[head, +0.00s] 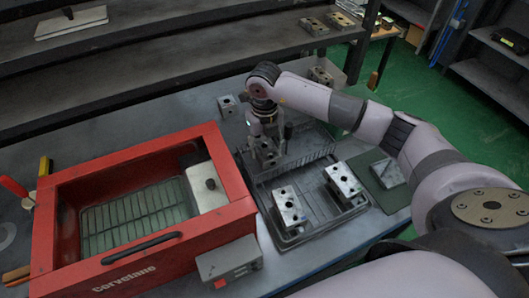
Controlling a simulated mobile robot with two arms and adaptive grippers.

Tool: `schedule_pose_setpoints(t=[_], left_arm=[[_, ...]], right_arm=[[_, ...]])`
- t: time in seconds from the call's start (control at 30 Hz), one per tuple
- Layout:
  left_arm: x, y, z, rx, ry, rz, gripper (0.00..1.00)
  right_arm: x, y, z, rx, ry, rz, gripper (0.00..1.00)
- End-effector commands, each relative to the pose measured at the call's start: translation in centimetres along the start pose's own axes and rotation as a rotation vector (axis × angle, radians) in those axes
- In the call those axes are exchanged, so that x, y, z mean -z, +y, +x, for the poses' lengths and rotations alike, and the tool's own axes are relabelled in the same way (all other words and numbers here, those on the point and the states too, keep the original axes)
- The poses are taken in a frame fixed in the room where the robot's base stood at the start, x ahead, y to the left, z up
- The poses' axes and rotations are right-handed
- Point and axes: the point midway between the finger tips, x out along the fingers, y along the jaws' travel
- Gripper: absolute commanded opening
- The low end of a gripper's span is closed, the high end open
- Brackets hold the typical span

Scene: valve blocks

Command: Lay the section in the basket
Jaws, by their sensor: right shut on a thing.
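My right gripper (268,137) is shut on a grey metal valve section (267,154) with round holes. It holds the section over the left end of a wire mesh basket (310,151), just right of the red machine; I cannot tell whether the section touches the basket. The gripper hides part of the section and the basket. Two similar sections, one on the left (287,205) and one on the right (344,180), lie in front on a shallow tray (292,240). My left gripper is out of view.
The red open-topped washer (146,264) fills the left of the bench, with a wire rack (135,217) inside. A lone block (228,105) stands behind. A green mat with a flat piece (389,173) lies at right. Dark shelves (190,50) run along the back.

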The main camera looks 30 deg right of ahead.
Motion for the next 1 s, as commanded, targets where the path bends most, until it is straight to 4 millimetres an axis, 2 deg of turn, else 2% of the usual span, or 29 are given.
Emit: schedule_pose_setpoints(t=[0.1, 0.23, 0.63, 0.67, 0.93, 1.0], left_arm=[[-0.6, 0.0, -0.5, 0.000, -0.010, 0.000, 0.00], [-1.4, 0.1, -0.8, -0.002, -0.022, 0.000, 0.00], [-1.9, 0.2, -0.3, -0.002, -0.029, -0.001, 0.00], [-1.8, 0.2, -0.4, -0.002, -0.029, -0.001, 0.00], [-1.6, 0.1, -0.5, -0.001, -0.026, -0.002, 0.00], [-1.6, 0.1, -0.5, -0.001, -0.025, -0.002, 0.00]], right_arm=[[0.1, 0.0, 1.8, 0.001, 0.005, 0.000, 0.00], [0.1, 0.0, 3.3, 0.001, 0.002, 0.000, 0.00], [0.0, 0.0, 4.0, 0.000, 0.000, -0.001, 0.00], [0.1, 0.0, 4.0, 0.001, 0.002, -0.001, 0.49], [0.1, 0.0, 3.9, 0.001, 0.002, 0.000, 0.67], [0.1, 0.0, 3.9, 0.001, 0.002, 0.000, 0.68]])
